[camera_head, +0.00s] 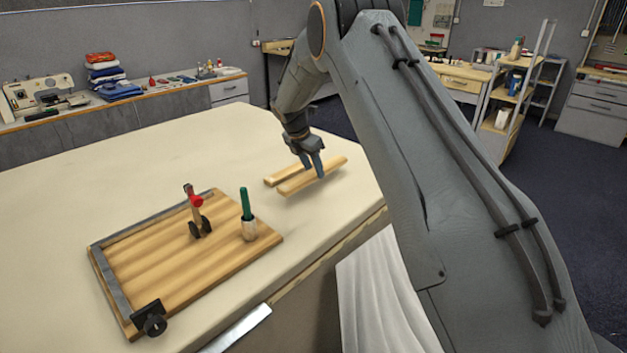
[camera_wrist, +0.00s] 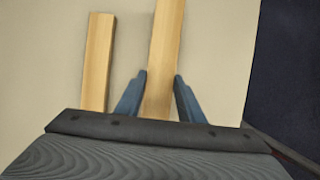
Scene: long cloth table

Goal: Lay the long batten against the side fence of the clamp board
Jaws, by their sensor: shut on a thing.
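The clamp board (camera_head: 190,265) is a wooden board lying on the cloth table, with dark grey fences along its left edge (camera_head: 110,280) and back edge (camera_head: 155,215). My gripper (camera_head: 316,170) points down to the right of the board. It is shut on the long batten (camera_head: 325,173), a pale wooden bar; in the wrist view this batten (camera_wrist: 165,50) runs between the two fingers (camera_wrist: 160,80) and past the top edge. A shorter batten (camera_head: 284,174) lies beside it, to its left in the wrist view (camera_wrist: 97,60). I cannot tell whether the held batten is clear of the cloth.
Bare cloth (camera_head: 180,155) lies behind the board.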

